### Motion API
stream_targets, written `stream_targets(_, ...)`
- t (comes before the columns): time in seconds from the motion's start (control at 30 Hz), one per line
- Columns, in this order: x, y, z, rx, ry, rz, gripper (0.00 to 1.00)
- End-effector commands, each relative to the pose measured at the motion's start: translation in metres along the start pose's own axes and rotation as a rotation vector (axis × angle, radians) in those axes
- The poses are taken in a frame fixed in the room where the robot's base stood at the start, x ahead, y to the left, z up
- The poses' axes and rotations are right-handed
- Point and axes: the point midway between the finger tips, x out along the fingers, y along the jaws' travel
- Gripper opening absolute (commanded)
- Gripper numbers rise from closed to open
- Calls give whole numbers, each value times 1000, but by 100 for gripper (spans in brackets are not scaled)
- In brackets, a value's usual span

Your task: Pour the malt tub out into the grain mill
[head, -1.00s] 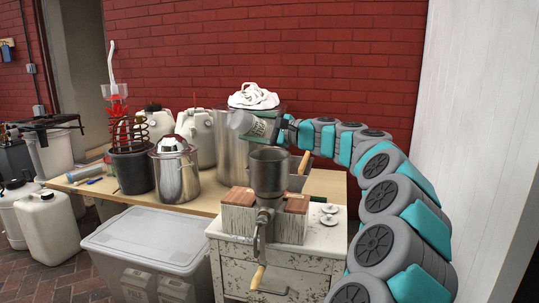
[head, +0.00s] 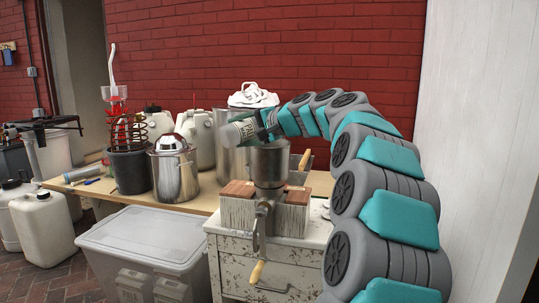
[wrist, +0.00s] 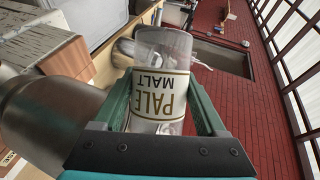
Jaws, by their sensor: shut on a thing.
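The malt tub (head: 236,134), a clear tub with a white label, is held on its side above and left of the mill's hopper in the head view. In the wrist view the tub (wrist: 160,95) reads "PALE MALT" upside down. My gripper (head: 262,124) is shut on it, with green fingers on both sides in the wrist view (wrist: 160,112). The grain mill's grey metal hopper (head: 269,164) stands just below the gripper; it also shows at the left of the wrist view (wrist: 48,120). I cannot tell how much malt is inside the tub.
The mill stands on a worn white cabinet (head: 285,258), its crank handle (head: 257,274) hanging in front. A steel pot (head: 174,170) and dark bucket (head: 130,168) stand farther left.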

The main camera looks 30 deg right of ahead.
Motion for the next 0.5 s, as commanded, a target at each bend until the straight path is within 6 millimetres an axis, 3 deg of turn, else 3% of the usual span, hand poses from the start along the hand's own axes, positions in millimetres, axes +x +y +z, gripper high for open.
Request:
stream_targets(0.1,8,8,16,-101,21,37,18)
stream_targets(0.23,12,21,16,-244,56,97,18)
stream_targets(0.33,3,-4,11,-338,84,132,18)
stream_targets(0.5,2,-6,8,-562,139,226,18)
